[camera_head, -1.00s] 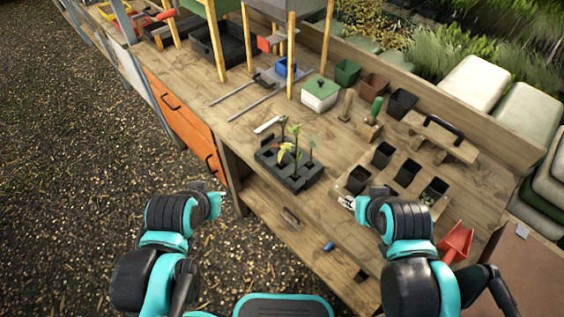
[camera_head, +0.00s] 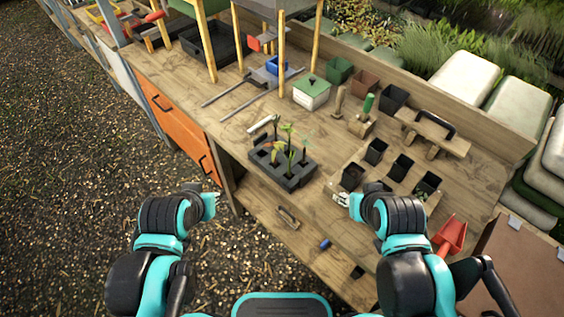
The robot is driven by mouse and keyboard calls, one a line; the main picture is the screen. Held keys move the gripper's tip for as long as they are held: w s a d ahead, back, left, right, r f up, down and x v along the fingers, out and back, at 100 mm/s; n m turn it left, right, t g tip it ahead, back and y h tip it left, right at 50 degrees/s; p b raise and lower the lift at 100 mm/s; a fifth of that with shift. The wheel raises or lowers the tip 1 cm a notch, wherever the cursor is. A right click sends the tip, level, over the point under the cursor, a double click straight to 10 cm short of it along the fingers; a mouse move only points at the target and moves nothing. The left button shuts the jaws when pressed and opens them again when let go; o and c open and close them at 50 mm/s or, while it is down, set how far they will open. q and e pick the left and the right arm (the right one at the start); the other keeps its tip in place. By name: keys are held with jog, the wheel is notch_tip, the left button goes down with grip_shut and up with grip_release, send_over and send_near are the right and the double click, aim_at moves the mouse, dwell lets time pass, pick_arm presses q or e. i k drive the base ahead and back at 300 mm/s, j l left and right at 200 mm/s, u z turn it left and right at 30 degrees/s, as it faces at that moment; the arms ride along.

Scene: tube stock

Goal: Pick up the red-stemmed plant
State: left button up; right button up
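A black seedling tray (camera_head: 290,181) stands on the wooden bench, ahead of and between my grippers. Several small green plants (camera_head: 287,142) stand upright in it. A reddish tint shows near the left plants, but the stems are too small to tell which one is red. My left gripper (camera_head: 213,199) is off the bench's front edge, left of the tray and apart from it. My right gripper (camera_head: 341,199) is over the bench front, right of the tray and near the black pots. Neither gripper's fingers show clearly enough to tell open from shut.
Black square pots (camera_head: 376,151) stand in a wooden holder on the right. A green-lidded white box (camera_head: 312,92) and a wooden block with a dark handle (camera_head: 435,130) stand behind. A red scoop (camera_head: 450,236) lies at the right. Metal rods lie left of the box.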

aim_at(274, 163)
jog(key=j+z, duration=0.4)
jog(key=j, duration=0.25)
jog(key=k+j+z, duration=0.15)
jog(key=j+z, duration=0.25)
jog(key=j, duration=0.25)
